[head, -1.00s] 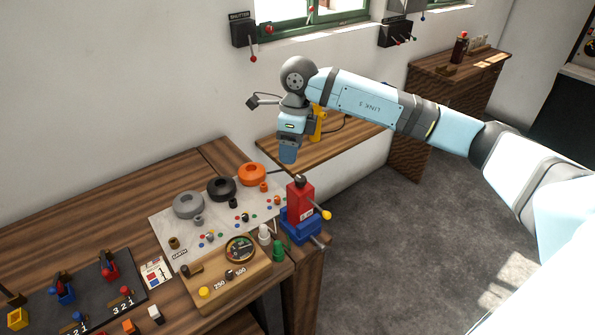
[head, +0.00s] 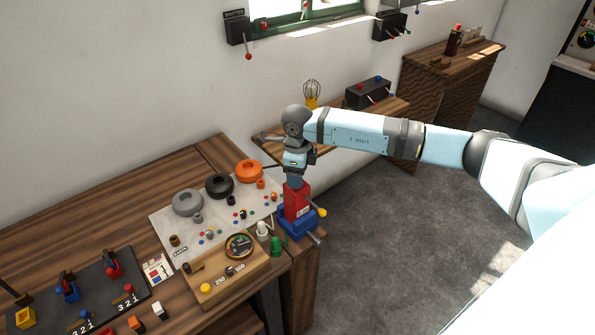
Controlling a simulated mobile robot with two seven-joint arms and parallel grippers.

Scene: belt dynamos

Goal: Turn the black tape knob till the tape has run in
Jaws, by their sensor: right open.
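A red block (head: 296,203) stands upright on a blue base (head: 297,225) at the right corner of the bench, with a yellow-tipped handle (head: 321,212) on its right. My right gripper (head: 294,182) points down directly over the top of the red block. It is open. The black knob on top of the block is hidden by the gripper now, so I cannot tell whether the fingers touch it or stand around it. No run of tape can be made out. My left gripper is not in view.
A light panel with grey (head: 187,203), black (head: 219,187) and orange (head: 248,171) rings lies left of the block. A wooden meter board (head: 225,268) is in front. A shelf with a caged lamp (head: 312,92) and black switch box (head: 368,93) is behind my arm.

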